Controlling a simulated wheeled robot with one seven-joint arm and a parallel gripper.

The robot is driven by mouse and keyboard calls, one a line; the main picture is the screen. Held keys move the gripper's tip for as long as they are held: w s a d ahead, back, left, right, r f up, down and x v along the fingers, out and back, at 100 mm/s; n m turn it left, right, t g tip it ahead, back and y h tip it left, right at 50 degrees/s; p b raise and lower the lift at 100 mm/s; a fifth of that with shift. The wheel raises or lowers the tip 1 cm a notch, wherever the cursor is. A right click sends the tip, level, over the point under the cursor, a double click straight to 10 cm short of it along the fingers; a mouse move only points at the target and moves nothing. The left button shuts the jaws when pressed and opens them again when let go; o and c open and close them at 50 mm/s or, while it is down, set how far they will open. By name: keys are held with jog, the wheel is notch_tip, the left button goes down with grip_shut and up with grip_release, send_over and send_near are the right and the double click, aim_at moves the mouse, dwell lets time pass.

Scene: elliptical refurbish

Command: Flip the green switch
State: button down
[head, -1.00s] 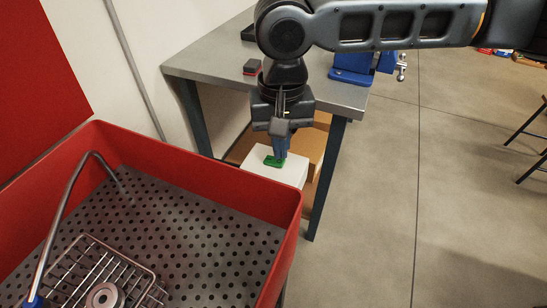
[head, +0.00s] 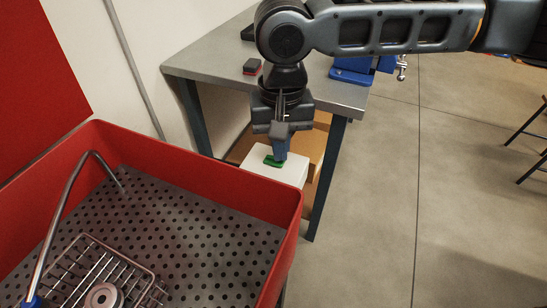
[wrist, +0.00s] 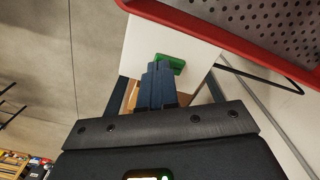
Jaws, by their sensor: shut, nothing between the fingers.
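The green switch (head: 274,161) sits on top of a white box (head: 290,173) between the red basin and the metal workbench. My gripper (head: 281,157) points down with its blue fingers shut and empty, the tips right at the switch. In the wrist view the green switch (wrist: 171,63) shows just beyond the fingertips (wrist: 159,66), which partly cover its near side. I cannot tell whether the tips touch it or which way the switch is tipped.
The red basin (head: 291,228) with a perforated floor stands close on the left of the box. The workbench (head: 215,67) is behind, with a blue vise (head: 352,72) and a small red-black block (head: 252,67) on it. Open floor lies to the right.

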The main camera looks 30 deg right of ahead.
jog(key=shift+f, duration=0.6)
dwell(0.3)
notch_tip(320, 180, up, 7)
jog(key=p, duration=0.7)
jog(key=shift+r, duration=0.1)
dwell(0.5)
